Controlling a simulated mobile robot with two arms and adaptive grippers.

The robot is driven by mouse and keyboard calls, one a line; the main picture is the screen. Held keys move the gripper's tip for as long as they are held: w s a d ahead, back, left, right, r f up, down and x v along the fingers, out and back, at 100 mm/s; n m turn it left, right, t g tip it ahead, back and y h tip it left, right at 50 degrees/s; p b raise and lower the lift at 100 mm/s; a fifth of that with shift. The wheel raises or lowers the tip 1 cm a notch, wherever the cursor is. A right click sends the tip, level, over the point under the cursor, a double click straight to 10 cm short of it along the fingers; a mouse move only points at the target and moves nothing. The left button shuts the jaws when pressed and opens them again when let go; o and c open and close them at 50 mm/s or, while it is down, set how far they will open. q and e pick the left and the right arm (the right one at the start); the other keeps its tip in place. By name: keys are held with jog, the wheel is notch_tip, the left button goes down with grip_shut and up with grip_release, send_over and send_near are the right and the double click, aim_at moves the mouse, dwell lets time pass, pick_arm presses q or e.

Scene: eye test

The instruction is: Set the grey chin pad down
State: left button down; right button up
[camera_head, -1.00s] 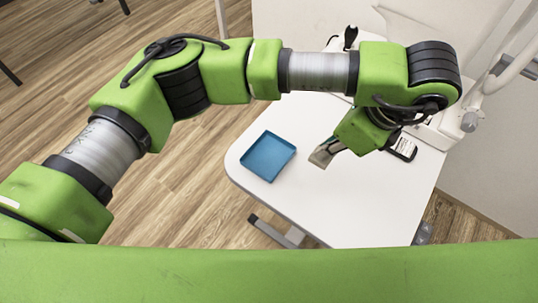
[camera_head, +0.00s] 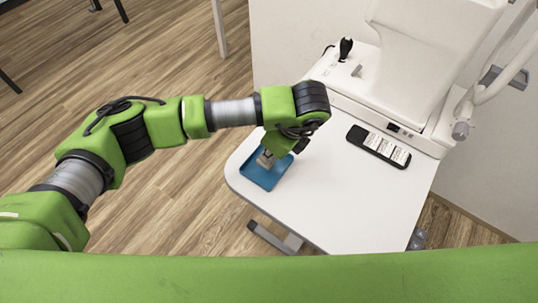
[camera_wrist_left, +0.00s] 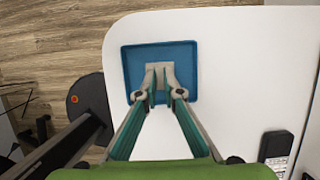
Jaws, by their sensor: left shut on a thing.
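The small grey chin pad (camera_head: 265,159) is between the fingertips of my left gripper (camera_head: 270,152), which is shut on it. The blue square tray (camera_head: 260,181) lies on the white table's left part, under the pad. In the left wrist view the pad (camera_wrist_left: 159,76) shows between the fingertips (camera_wrist_left: 160,88), inside the outline of the tray (camera_wrist_left: 134,60). I cannot tell whether the pad touches the tray floor. My right gripper is not in view.
The white table (camera_head: 330,205) is clear right of the tray. A black device with white labels (camera_head: 379,147) lies farther right. A large white instrument (camera_head: 420,50) with a black joystick (camera_head: 346,47) stands at the back. The table's left edge is close to the tray.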

pick_arm(q)
jog(key=shift+f, duration=1.2)
jog(key=shift+s, duration=0.1)
jog(key=c, duration=2.2)
grip_release()
jog(key=shift+d+r, duration=0.1)
jog(key=b+v, duration=0.1)
jog(key=v, duration=1.1)
